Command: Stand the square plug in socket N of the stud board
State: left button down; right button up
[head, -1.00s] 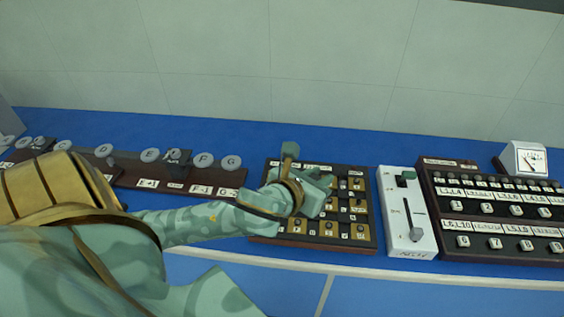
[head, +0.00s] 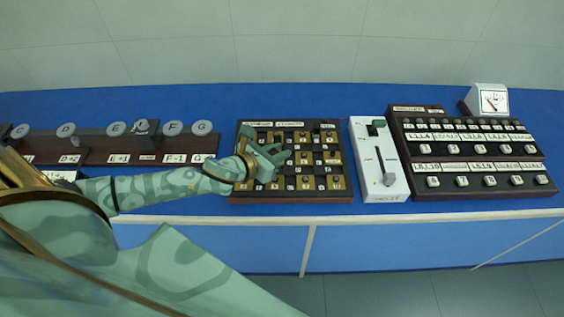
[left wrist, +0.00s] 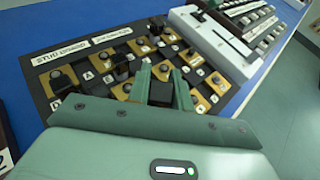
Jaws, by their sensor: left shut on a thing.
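The stud board (head: 290,198) is a dark board with brass-coloured plates, studs and lettered sockets, lying on the blue bench. It fills the upper middle of the left wrist view (left wrist: 38,85). My left gripper (head: 284,158) is over the left-middle part of the board. In the left wrist view my left gripper (left wrist: 163,82) is shut on a dark square-sided block, the square plug (left wrist: 160,93). The plug's lower end is hidden, so I cannot tell whether it touches the board. I cannot pick out the letter of socket N. My right gripper is not in view.
A white slider box (head: 378,165) stands just right of the board, with a dark button panel (head: 470,165) beyond it. A meter (head: 490,100) stands behind that panel. A dark rail with round grey discs (head: 172,128) is on the left. Bare blue bench lies behind the board.

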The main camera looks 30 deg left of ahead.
pick_arm(q)
jog(key=shift+w+f, duration=0.55)
jog(key=shift+f, duration=0.15)
jog(key=f, duration=0.1)
jog(key=f+b, duration=0.2)
jog(key=shift+w+d+f, duration=0.1)
jog(key=shift+w+f, duration=0.15)
jog(key=shift+f, duration=0.05)
jog(key=shift+r, duration=0.1)
jog(key=c, duration=1.3)
grip_release()
jog(key=shift+o, duration=0.2)
